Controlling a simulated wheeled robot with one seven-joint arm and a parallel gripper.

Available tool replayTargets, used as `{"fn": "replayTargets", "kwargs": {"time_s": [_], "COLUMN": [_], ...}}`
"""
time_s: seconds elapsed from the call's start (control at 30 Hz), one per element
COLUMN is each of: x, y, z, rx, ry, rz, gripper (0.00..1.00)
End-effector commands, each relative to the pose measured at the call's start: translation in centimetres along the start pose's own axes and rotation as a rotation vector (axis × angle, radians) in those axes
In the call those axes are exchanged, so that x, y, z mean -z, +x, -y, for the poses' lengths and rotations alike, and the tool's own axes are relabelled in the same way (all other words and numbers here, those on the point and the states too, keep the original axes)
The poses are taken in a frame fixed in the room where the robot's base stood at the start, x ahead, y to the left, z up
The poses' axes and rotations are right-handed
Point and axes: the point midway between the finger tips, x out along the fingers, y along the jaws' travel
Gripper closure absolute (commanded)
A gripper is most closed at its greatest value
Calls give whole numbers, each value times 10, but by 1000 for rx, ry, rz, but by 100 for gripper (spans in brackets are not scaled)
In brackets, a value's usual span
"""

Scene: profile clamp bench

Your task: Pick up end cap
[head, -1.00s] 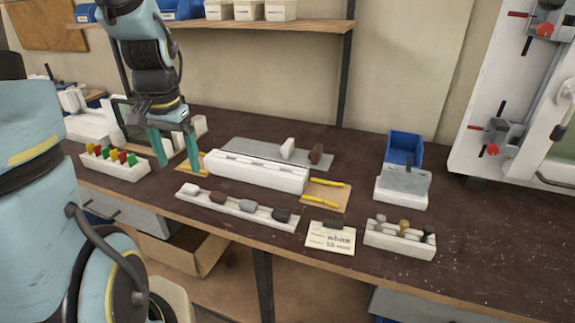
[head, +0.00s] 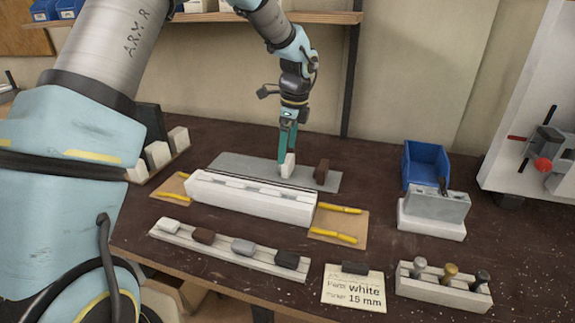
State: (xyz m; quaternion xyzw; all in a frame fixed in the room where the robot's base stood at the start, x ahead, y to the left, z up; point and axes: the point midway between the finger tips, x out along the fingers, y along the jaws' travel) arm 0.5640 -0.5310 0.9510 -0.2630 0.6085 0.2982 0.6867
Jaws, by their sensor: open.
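Two small upright pieces that look like end caps, one white (head: 288,166) and one brown (head: 322,171), stand on the grey mat (head: 237,164) behind the long white profile block (head: 250,203). My gripper (head: 286,154) points down at the white piece, with its teal fingers at its top. The jaws are open. I cannot tell whether the fingers touch the piece or how far they straddle it. A front rail (head: 221,249) holds a row of small white, brown, grey and black pieces. A card (head: 353,290) reads "white" and "15 mm", with a dark piece (head: 355,267) at its top edge.
Yellow-handled tools lie on a tan board (head: 338,226) right of the profile block. A blue bin (head: 426,165) and a grey block on a white base (head: 432,220) stand at right. A white holder (head: 443,286) carries several knobbed pieces.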

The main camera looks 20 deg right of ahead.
Motion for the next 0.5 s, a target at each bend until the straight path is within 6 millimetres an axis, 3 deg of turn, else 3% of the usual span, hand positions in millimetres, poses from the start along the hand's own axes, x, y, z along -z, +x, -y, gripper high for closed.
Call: {"fn": "replayTargets", "kwargs": {"time_s": [0.5], "x": [1], "y": [53], "z": [3], "rx": [0], "ry": [-2], "rz": [-1], "gripper": [0]}}
